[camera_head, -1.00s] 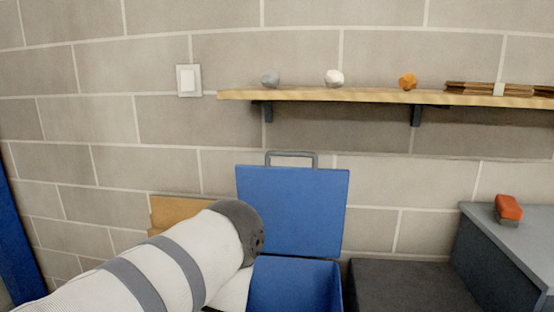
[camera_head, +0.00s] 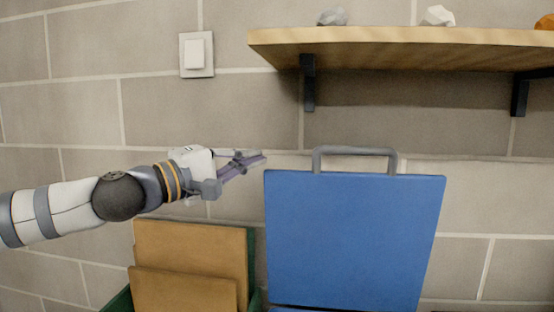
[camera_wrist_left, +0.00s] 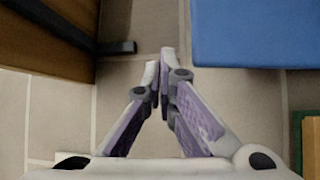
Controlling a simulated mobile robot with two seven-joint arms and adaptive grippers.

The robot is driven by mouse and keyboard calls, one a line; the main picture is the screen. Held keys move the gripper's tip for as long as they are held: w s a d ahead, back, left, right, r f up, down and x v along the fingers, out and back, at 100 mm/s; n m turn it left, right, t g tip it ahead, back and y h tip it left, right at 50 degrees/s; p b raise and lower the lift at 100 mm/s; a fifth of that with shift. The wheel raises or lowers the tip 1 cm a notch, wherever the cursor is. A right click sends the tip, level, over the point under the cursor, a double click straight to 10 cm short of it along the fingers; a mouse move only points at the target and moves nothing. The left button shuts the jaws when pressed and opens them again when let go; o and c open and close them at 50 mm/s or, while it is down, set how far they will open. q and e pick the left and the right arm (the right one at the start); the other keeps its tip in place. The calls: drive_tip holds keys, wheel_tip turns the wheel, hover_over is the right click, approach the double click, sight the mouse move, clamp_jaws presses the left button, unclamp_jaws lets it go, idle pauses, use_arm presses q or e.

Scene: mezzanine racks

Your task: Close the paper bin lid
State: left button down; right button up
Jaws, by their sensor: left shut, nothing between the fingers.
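The paper bin's blue lid (camera_head: 355,240) stands raised, upright against the block wall, with a grey handle (camera_head: 355,152) on its top edge. Only a sliver of the bin body shows under it at the bottom of the head view. My left gripper (camera_head: 262,160) is shut and empty, just left of the lid's upper left corner and apart from it. In the left wrist view its fingertips (camera_wrist_left: 166,62) meet, and a blue panel (camera_wrist_left: 255,35), which looks like the lid, lies at upper right. My right gripper is not in view.
A wooden shelf (camera_head: 420,45) with dark brackets juts from the wall above the lid, with several small lumps on it. A green box (camera_head: 255,298) holding cardboard (camera_head: 190,255) stands left of the bin. A light switch (camera_head: 197,54) is on the wall.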

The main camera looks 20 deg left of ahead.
use_arm(q)
drive_tip(key=w+d, duration=0.6)
drive_tip(key=shift+w+d+r, duration=0.15)
drive_tip(key=shift+w+r, duration=0.2)
drive_tip(key=shift+w, duration=0.05)
drive_tip(key=shift+s+d+f, duration=0.15)
drive_tip(key=shift+s+d, duration=0.15)
drive_tip(key=shift+d, duration=0.15)
